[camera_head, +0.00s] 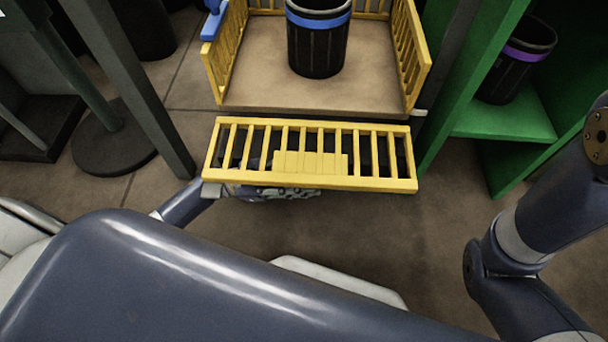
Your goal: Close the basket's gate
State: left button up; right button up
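The basket (262,95) is a yellow barred crate with a flat brown floor, at the top middle of the head view. Its gate (310,182) is a yellow barred panel with a solid plate in the middle. The gate is open, folded down in front of the basket's front edge. My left gripper (285,192) is under the gate, near its front edge and left of its middle. The gate hides most of it, so I cannot tell whether it touches the gate or how its fingers stand. My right arm shows at the right, but its gripper is out of view.
A black bin with a blue band (317,45) stands inside the basket. A blue part (213,22) sits on the basket's left side. A green shelf (500,122) holding a purple-banded bin (513,68) stands close on the right. A grey post (135,90) stands at the left.

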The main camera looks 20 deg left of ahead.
pick_arm(q)
grip_shut()
